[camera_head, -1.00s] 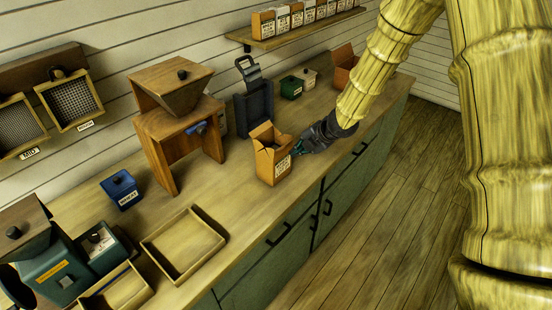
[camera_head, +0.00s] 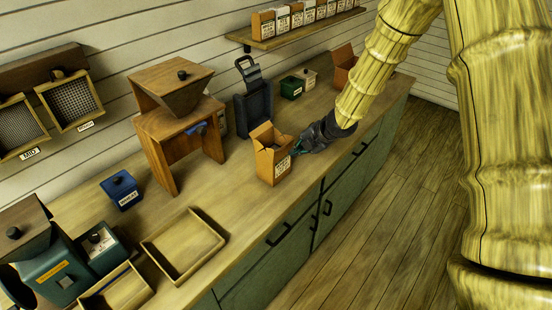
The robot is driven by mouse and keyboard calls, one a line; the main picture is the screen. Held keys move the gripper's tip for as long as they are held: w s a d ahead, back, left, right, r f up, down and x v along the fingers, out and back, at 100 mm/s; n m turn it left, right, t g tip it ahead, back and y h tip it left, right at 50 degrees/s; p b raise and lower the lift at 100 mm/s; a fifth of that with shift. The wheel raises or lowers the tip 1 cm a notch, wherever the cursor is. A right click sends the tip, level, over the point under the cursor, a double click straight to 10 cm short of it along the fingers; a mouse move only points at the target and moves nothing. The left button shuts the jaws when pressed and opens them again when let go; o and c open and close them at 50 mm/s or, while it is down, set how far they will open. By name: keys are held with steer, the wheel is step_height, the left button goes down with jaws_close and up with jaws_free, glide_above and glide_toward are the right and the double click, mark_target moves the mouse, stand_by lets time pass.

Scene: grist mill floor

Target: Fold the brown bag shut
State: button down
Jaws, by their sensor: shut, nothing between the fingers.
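The brown bag (camera_head: 275,168) stands upright on the wooden counter, with a white label on the side facing right. Its top is open, with the back panel standing up and dark space inside. My gripper (camera_head: 297,149) is at the bag's right upper edge, with its teal fingertips close to the rim. The fingers are shut with nothing seen between them. I cannot tell whether the fingertips touch the bag.
A wooden hopper stand (camera_head: 170,130) and a dark upright holder (camera_head: 254,105) stand behind the bag. An empty wooden tray (camera_head: 222,243) and a blue box (camera_head: 122,190) are to the left. A shelf (camera_head: 300,30) holds several labelled bags. The counter's front edge is close to the bag.

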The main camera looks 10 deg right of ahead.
mark_target(287, 143)
steer(key=shift+w+a+p, duration=0.55)
steer(key=shift+w+a, duration=0.2)
steer(key=shift+w, duration=0.2)
steer(key=shift+w+a+p, duration=0.5)
steer(key=shift+w+a, duration=0.25)
steer(key=shift+w, duration=0.2)
steer(key=shift+s+d+r+p, duration=0.2)
steer(key=shift+s+d+r, duration=0.6)
steer(key=shift+s, duration=0.2)
steer(key=shift+s+d+r+p, duration=0.15)
steer(key=shift+s+d+r, duration=0.6)
steer(key=shift+s, duration=0.25)
steer(key=shift+f, duration=0.1)
